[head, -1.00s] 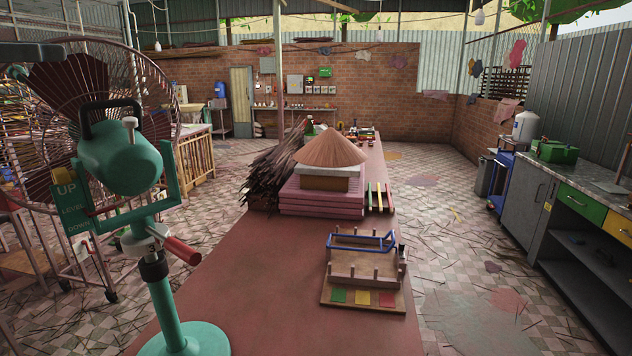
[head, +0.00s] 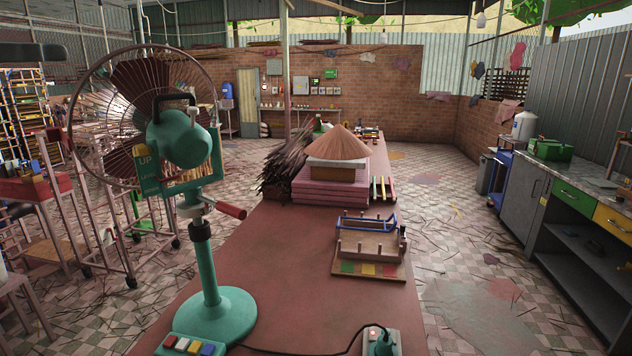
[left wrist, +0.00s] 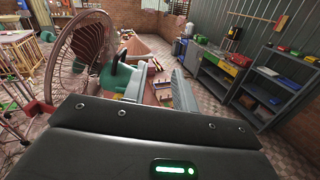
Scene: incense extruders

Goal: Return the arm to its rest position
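In the left wrist view my left gripper (left wrist: 160,88) shows two grey fingers spread apart with nothing between them. It is held up in the air, and the fan (left wrist: 85,55) and the table lie beyond it. In the head view only a dark shape, perhaps part of my left arm, shows at the upper left edge, apart from the table. My right gripper is in neither view now.
A teal standing fan (head: 183,140) with a red handle (head: 231,211) stands on the long red table (head: 275,260). A wooden peg rack (head: 368,245), a conical hat (head: 340,146) and incense bundles (head: 285,170) are farther along.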

